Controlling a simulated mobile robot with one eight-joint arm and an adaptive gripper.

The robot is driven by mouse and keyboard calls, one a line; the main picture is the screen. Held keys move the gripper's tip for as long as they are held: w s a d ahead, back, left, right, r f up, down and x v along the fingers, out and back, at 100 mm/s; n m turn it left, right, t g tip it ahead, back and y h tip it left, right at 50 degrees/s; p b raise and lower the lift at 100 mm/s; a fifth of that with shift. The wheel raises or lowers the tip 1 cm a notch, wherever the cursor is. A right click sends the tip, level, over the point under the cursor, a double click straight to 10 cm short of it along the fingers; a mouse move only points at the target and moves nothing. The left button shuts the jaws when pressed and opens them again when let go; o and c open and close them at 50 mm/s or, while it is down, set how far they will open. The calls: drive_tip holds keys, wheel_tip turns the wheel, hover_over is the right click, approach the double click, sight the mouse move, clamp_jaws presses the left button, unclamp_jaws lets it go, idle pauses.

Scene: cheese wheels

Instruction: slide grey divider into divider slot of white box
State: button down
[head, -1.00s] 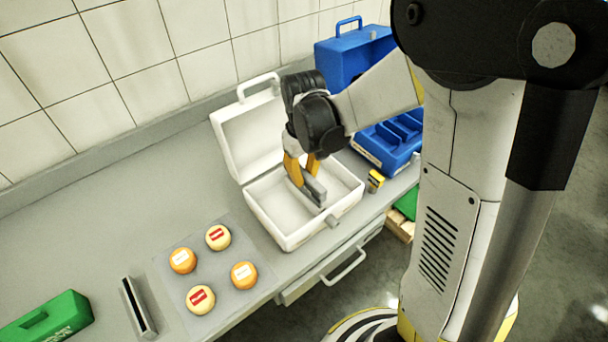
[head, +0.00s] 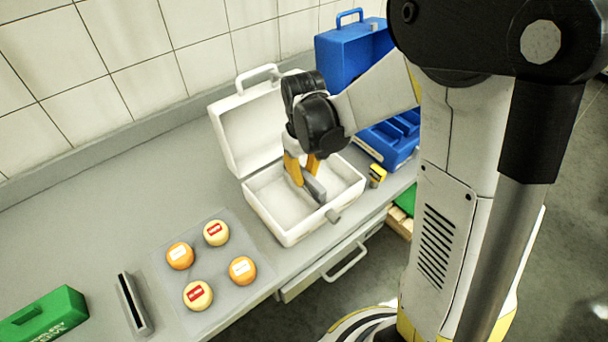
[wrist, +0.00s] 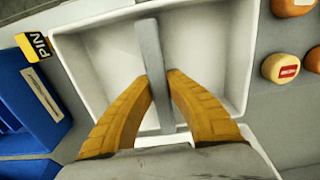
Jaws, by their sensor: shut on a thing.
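The white box (head: 262,216) stands on the counter with its lid (head: 250,135) open and leaning back. My gripper (head: 303,170) reaches down into the box, its two orange fingers shut on the grey divider (head: 315,189). In the wrist view the divider (wrist: 150,55) runs as a narrow upright bar between the fingertips (wrist: 160,82), across the middle of the white box (wrist: 243,60). The divider stands inside the box walls. The slot is not clearly visible, and I cannot tell whether the divider's lower edge is seated.
Several cheese wheels (head: 215,232) sit on a grey mat (head: 212,262) left of the box. A dark slotted holder (head: 134,303) and a green case (head: 45,315) lie further left. A blue case (head: 345,60) stands open at the right, with a small yellow-black box (head: 377,175) near it.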

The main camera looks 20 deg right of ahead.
drive_tip(key=shift+f, duration=0.2)
drive_tip(key=c, duration=1.4)
unclamp_jaws()
drive_tip(key=shift+r, duration=0.1)
wheel_tip(320, 180, up, 12)
drive_tip(key=s+m+t+b, duration=0.3)
drive_tip(key=s+t, duration=0.4)
drive_tip(key=s, duration=0.5)
drive_tip(key=shift+s+f+m+b, duration=0.3)
drive_tip(key=shift+s+f+b, duration=0.05)
drive_tip(key=shift+s+f, duration=0.05)
